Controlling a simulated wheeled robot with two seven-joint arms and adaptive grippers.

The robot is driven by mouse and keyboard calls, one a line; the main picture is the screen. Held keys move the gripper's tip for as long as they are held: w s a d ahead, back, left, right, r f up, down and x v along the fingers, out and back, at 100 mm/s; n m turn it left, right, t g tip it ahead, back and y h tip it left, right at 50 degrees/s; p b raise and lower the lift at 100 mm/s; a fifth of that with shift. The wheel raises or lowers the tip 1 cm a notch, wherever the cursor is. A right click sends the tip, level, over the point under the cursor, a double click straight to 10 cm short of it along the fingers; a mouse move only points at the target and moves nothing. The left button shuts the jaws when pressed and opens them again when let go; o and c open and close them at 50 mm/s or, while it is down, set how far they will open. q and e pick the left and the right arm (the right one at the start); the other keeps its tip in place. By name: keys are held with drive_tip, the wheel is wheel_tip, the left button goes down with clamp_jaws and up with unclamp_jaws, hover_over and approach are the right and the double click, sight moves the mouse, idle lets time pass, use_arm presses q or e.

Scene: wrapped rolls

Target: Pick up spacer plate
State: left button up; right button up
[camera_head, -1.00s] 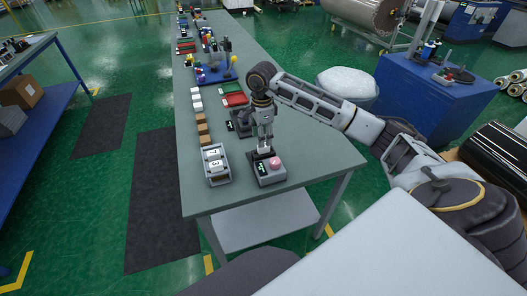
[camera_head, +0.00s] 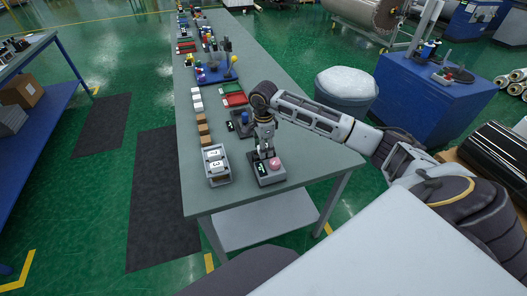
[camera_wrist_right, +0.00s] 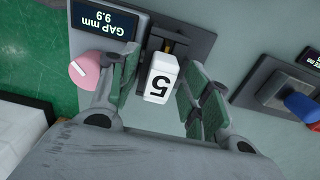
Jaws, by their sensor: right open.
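A white spacer plate marked 5 (camera_wrist_right: 161,78) stands in the dark jaws of a grey gap gauge (camera_wrist_right: 190,32) in the right wrist view. The gauge's screen reads "GAP mm 9.9". My right gripper (camera_wrist_right: 158,85) is open, with one finger on each side of the plate; I cannot tell whether either finger touches it. In the head view, my right gripper (camera_head: 264,152) is over the gauge with the pink knob (camera_head: 275,163), and the plate is hidden there. My left gripper is not in view.
A grey tray (camera_head: 219,182) with white plates marked 1 and 3 stands left of the gauge. Another device with a blue knob (camera_wrist_right: 301,106) is close by. Brown and white blocks line the table (camera_head: 325,160), and its front right is clear.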

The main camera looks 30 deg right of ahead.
idle(0.3)
clamp_jaws()
drive_tip(key=shift+r, duration=0.2)
drive_tip(key=shift+r+b, duration=0.8)
drive_tip(key=shift+r, duration=4)
